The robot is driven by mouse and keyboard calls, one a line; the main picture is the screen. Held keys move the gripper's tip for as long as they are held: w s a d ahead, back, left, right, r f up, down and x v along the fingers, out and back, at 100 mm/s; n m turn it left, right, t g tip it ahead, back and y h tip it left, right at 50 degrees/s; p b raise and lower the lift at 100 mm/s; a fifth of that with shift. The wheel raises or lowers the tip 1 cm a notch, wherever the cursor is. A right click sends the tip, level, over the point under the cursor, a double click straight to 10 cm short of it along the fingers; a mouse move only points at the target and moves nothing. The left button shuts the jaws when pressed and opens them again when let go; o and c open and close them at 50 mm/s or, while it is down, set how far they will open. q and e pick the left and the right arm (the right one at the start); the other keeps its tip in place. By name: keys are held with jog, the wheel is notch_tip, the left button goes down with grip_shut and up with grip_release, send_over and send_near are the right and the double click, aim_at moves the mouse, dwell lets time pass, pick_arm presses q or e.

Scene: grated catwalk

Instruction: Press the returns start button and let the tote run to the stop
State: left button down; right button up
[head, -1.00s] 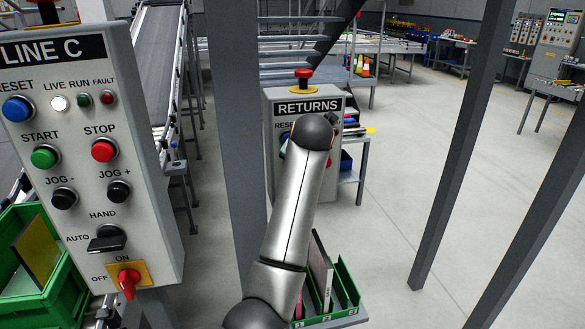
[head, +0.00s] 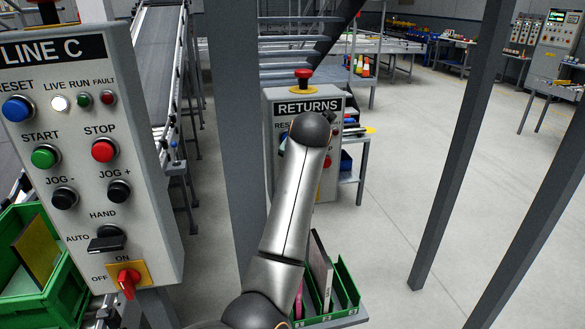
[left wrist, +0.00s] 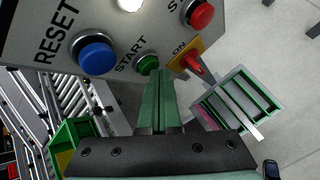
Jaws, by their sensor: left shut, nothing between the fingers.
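In the head view the RETURNS panel (head: 305,107) stands behind a grey post, its buttons mostly covered by my arm. My left gripper is hidden there behind the arm. In the left wrist view my left gripper (left wrist: 160,73) is shut and empty, its fingertips at the lower edge of the green START button (left wrist: 148,64). I cannot tell whether they touch it. The blue RESET button (left wrist: 97,52) is to the left, the red STOP button (left wrist: 200,14) above right. A green tote (left wrist: 66,134) is at the left, beside rollers. My right gripper is not in view.
The LINE C panel (head: 92,190) fills the near left, with its own START button (head: 45,156). A green crate (head: 70,290) stands below it. Grey posts (head: 235,150) flank the arm. Green bins (head: 345,280) sit below the arm.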

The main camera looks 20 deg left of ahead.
pick_arm(q)
jog(key=shift+w+a, duration=0.2)
jog(key=shift+w, duration=0.05)
jog(key=shift+s, duration=0.1)
dwell(0.5)
jog(key=shift+s+d, duration=0.7)
jog(key=shift+s, duration=0.2)
jog(key=shift+s, duration=0.1)
